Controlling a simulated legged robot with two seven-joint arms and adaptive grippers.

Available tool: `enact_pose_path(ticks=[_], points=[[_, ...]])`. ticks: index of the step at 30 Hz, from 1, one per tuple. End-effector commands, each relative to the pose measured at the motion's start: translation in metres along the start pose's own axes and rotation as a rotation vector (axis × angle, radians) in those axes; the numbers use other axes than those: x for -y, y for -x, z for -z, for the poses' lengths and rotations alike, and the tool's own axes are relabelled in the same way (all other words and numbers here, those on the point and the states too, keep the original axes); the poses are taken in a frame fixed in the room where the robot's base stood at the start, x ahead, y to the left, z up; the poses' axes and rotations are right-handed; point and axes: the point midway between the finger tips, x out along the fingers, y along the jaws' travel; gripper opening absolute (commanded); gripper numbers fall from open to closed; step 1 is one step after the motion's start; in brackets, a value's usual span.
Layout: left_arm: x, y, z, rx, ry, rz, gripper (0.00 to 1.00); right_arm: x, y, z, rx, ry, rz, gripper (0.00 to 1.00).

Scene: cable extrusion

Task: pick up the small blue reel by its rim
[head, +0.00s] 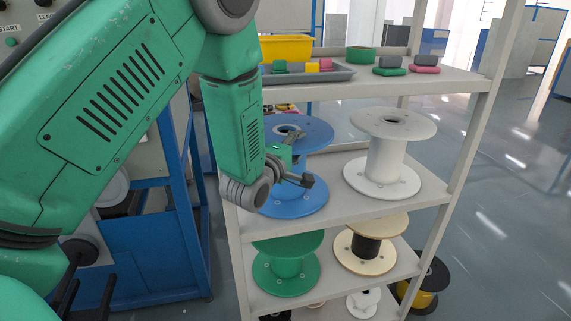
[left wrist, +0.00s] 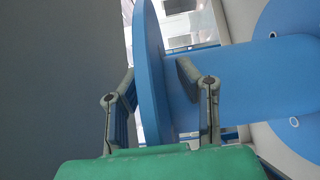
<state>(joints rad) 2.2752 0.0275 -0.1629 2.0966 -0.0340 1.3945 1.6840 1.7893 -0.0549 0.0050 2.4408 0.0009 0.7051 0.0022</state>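The blue reel (head: 300,194) stands upright on the middle shelf of the rack, at the left, partly hidden by my left arm. In the left wrist view its flange (left wrist: 150,70) runs between the two fingers, with the blue core and other flange to the right. In the left wrist view the left gripper (left wrist: 157,85) is open around the rim, one finger on each side. The right finger looks apart from the flange; I cannot tell whether the left one touches. My right gripper is not in view.
A white reel (head: 386,163) stands right of the blue one. A green reel (head: 287,270) and a cream reel with a black core (head: 367,247) are on the shelf below. The top shelf (head: 430,80) holds a grey tray (head: 335,76) and small parts close above.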

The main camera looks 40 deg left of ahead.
Motion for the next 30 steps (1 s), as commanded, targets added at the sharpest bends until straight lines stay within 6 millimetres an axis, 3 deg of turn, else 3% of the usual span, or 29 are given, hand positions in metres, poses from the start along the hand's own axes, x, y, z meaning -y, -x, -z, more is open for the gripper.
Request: enact_pose_path(ticks=[1,2,17,30], points=[[0.000,0.000,-0.001,0.001,0.000,0.000,0.08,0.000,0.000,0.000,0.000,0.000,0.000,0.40],[0.000,0.000,-0.001,0.001,-0.001,0.000,0.00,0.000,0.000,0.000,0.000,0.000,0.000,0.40],[-0.003,0.000,0.000,0.001,-0.001,-0.001,0.00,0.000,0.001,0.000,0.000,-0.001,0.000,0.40],[-0.034,0.000,-0.001,0.001,-0.001,-0.006,0.00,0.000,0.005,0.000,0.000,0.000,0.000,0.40]])
